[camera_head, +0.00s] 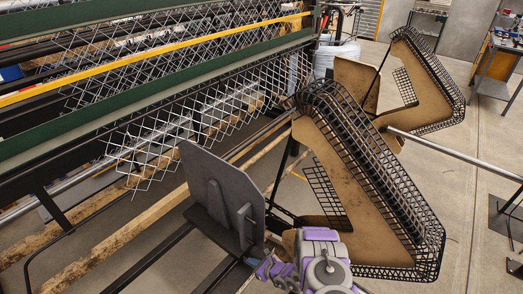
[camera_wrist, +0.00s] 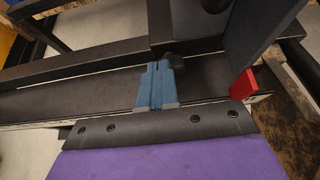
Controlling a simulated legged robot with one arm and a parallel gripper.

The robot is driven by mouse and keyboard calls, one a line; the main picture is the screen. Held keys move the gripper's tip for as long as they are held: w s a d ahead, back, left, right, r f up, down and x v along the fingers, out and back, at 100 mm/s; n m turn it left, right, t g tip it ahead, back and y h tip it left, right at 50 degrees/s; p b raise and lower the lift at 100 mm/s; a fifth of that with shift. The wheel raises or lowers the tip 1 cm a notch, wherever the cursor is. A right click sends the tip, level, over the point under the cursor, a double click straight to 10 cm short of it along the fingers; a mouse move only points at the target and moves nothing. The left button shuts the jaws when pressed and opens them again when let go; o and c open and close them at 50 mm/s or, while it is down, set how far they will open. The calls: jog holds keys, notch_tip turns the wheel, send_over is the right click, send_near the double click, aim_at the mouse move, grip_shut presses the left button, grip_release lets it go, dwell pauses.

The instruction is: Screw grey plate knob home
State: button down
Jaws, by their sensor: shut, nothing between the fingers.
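The grey plate (camera_head: 222,192) stands upright on a dark frame in the head view, left of my arm. In the wrist view a dark grey upright panel (camera_wrist: 258,35), likely the same plate, shows at the upper right. A small black knob (camera_wrist: 174,60) is in the wrist view, just beyond and right of my fingertips. My gripper (camera_wrist: 157,68) has blue fingers, shut together and empty, close to the knob. I cannot tell whether they touch it. How far the knob is screwed in cannot be seen.
A dark beam (camera_wrist: 70,104) runs under the fingers, and a red piece (camera_wrist: 243,84) is at the right. The large black mesh guard (camera_head: 375,180) stands close to the arm's right. Chain-link mesh (camera_head: 190,125) hangs behind the plate. Open floor (camera_head: 465,230) lies at the right.

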jog(key=shift+w+a, duration=0.2)
jog(key=shift+w, duration=0.1)
jog(key=shift+w+r, duration=0.1)
dwell(0.6)
jog(key=shift+w+r, duration=0.15)
jog(key=shift+w, duration=0.1)
jog(key=shift+w+d, duration=0.5)
jog(key=shift+w, duration=0.1)
jog(key=shift+d, duration=0.1)
dwell(0.4)
jog(key=shift+w+r, duration=0.2)
jog(key=shift+w, duration=0.05)
jog(key=shift+s, duration=0.1)
